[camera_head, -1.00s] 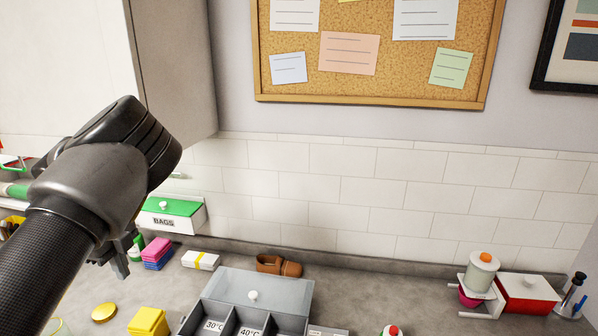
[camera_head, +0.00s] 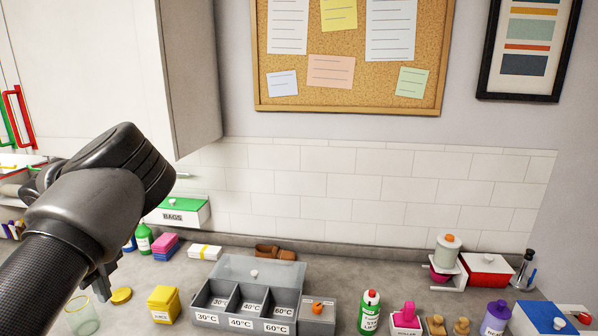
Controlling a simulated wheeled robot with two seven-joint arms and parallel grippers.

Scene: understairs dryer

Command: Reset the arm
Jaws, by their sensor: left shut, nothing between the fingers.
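My left arm (camera_head: 85,205) comes in from the lower left, its dark wrist bent over the counter. My left gripper (camera_head: 103,282) points down beyond the forearm and is partly hidden by it. It is shut and empty, near a yellow lid (camera_head: 121,295) and a clear glass (camera_head: 82,316). My right arm and right gripper are not in view.
A green-lidded BAGS box (camera_head: 178,211) is at the wall. Bottles and boxes fill the right. A wall cabinet (camera_head: 130,70) hangs upper left.

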